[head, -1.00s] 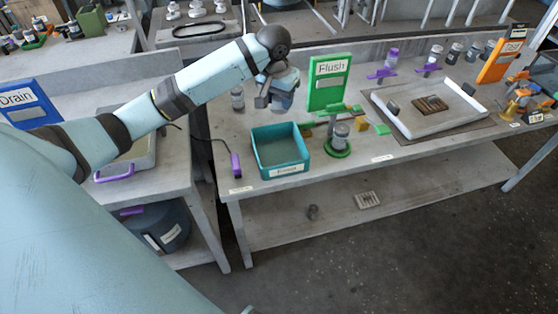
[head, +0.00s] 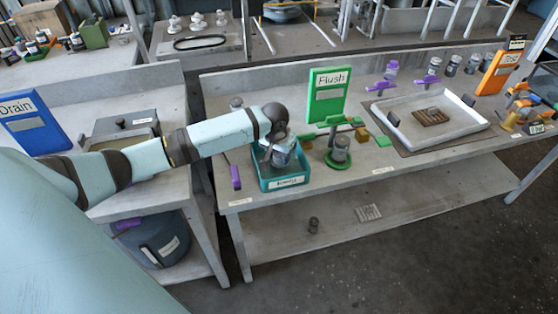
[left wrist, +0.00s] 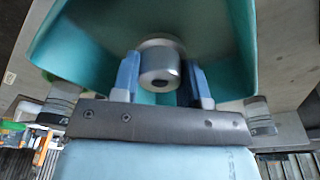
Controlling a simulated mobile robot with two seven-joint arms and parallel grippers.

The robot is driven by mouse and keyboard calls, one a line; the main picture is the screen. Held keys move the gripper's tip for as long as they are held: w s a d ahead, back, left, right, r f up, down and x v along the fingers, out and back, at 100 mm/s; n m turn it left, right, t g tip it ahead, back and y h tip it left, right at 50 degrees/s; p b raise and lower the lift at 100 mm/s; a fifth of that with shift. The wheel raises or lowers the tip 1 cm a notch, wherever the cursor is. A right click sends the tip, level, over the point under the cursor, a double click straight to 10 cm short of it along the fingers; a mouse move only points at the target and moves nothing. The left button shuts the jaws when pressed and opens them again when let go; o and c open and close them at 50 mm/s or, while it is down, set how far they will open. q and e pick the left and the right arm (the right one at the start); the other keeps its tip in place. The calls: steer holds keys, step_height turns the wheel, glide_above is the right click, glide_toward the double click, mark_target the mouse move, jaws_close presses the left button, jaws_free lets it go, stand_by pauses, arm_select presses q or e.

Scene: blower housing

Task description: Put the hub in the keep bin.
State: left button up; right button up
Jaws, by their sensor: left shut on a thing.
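The hub (left wrist: 160,66) is a grey metallic cylinder with a wider rim and a dark centre. It sits between the two blue fingers of my left gripper (left wrist: 160,82), which is shut on it. In the head view my left gripper (head: 276,160) points down into the teal bin (head: 286,184), and the arm hides much of the bin's inside. The bin's teal walls (left wrist: 85,40) surround the hub in the left wrist view. I cannot tell whether the hub touches the bin floor. The bin's front label is too small to read surely. My right gripper is not in view.
A green Flush sign (head: 329,95) stands behind the bin. A white tray (head: 436,120) holds a brown grate further right. A purple-handled item (head: 235,177) lies to the left.

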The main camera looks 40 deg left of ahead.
mark_target(276, 164)
arm_select(q)
step_height(276, 164, down, 3)
steer(key=shift+r, duration=0.15)
steer(key=o, duration=1.4)
steer(key=shift+c, duration=0.2)
steer(key=shift+r, duration=0.1)
step_height(276, 164, up, 12)
steer(key=s, duration=0.1)
steer(key=shift+s+p, duration=0.35)
steer(key=shift+p, duration=0.05)
steer(key=shift+d, duration=0.1)
